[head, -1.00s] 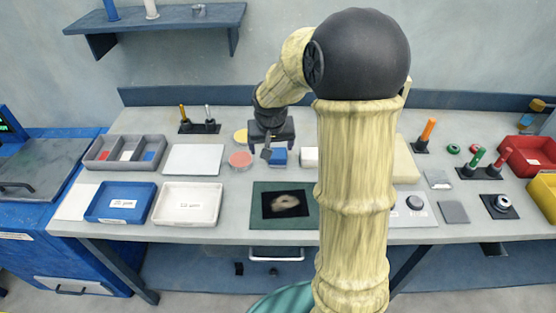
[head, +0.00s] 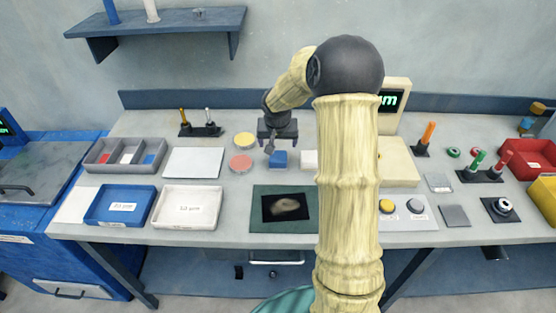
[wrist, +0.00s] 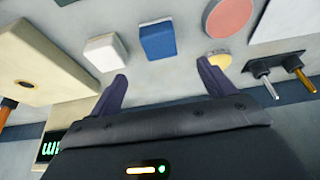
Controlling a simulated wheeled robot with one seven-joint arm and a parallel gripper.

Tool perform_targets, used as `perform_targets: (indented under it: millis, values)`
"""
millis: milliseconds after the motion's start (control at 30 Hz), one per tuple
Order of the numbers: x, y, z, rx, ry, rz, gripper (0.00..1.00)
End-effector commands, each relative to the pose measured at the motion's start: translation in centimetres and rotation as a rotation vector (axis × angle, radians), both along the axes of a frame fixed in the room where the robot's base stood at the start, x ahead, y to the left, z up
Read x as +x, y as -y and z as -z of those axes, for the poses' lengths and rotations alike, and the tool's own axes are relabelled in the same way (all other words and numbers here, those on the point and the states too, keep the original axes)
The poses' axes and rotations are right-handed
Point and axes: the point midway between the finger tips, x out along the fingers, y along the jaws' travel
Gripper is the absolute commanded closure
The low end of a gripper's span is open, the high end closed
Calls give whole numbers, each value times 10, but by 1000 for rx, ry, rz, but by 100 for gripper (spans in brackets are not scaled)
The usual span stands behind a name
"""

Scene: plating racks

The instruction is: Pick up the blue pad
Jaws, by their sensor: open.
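The blue pad (head: 278,160) is a small blue block with a pale base, lying on the bench between the pink disc and a white block. In the wrist view the blue pad (wrist: 158,40) lies ahead of the fingertips, roughly between their lines. My gripper (head: 277,148) is above and just behind the pad in the head view. In the wrist view my gripper (wrist: 165,78) has its two dark fingers spread apart with nothing between them. The pad is apart from the fingers.
A white block (head: 309,160) sits close to the pad's right. A pink disc (head: 241,163) and a yellow disc (head: 245,140) lie left. A dark-green mat (head: 300,221) is in front, with a blue tray (head: 121,205) and a white tray (head: 187,207) to its left.

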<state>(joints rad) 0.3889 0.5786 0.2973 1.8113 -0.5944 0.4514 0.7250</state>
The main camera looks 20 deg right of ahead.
Motion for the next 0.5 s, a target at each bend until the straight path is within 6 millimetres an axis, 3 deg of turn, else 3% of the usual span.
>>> perform_targets:
  millis: [300,500]
  values:
    - [19,8,49,1,-2,0,18]
    - [24,10,61,0,1,0,18]
